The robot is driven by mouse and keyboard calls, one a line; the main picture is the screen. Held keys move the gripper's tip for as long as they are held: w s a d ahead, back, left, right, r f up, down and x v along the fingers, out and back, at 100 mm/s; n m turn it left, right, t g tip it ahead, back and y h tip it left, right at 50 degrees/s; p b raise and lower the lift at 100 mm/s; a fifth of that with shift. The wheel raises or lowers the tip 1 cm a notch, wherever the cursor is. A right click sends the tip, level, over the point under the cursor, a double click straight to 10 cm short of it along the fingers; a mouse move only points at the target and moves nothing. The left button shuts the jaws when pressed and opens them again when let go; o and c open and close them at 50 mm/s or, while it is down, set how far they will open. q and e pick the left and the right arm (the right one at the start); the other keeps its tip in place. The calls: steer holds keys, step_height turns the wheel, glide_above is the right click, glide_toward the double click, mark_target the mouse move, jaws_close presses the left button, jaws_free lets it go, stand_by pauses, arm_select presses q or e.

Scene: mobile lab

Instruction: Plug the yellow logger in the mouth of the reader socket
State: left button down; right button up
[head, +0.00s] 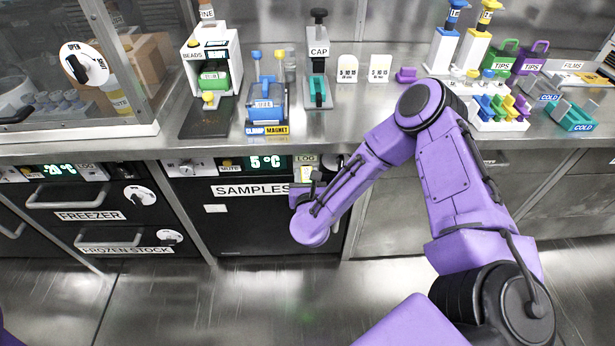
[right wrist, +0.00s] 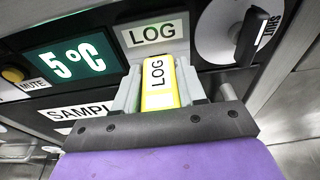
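The yellow logger (right wrist: 158,88), with a white LOG label, is between the two grey fingers of my right gripper (right wrist: 160,92), which look shut on its sides. Its far end is close below the grey LOG panel (right wrist: 155,36) on the samples fridge front. The reader socket's mouth is hidden behind the logger and fingers, so I cannot tell whether the logger is inside it. In the head view my right gripper (head: 305,186) is at the fridge front, just below the LOG panel, largely covered by my wrist. My left gripper is out of view.
A 5 °C display (right wrist: 76,62) is left of the LOG panel, and a round dial with a black handle (right wrist: 248,38) is right of it. The SAMPLES drawer front (head: 250,215) lies beside my wrist. The counter above holds racks and small devices.

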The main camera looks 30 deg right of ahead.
steer(key=shift+c, duration=0.5)
steer(key=shift+s+a+r, duration=0.15)
steer(key=shift+s+r, duration=0.05)
steer(key=shift+r, duration=0.05)
steer(key=s+a+r, duration=0.2)
steer(key=s, duration=0.1)
steer(key=s+a+r, duration=0.2)
steer(key=s+r, duration=0.1)
steer(key=s, duration=0.1)
steer(key=s+a+r, duration=0.2)
steer(key=s, duration=0.1)
steer(key=shift+s+a+r+p, duration=0.2)
steer(key=shift+s+a+p, duration=0.1)
steer(key=shift+s, duration=0.05)
jaws_close()
steer(key=shift+s+a, duration=0.2)
steer(key=shift+s, duration=0.25)
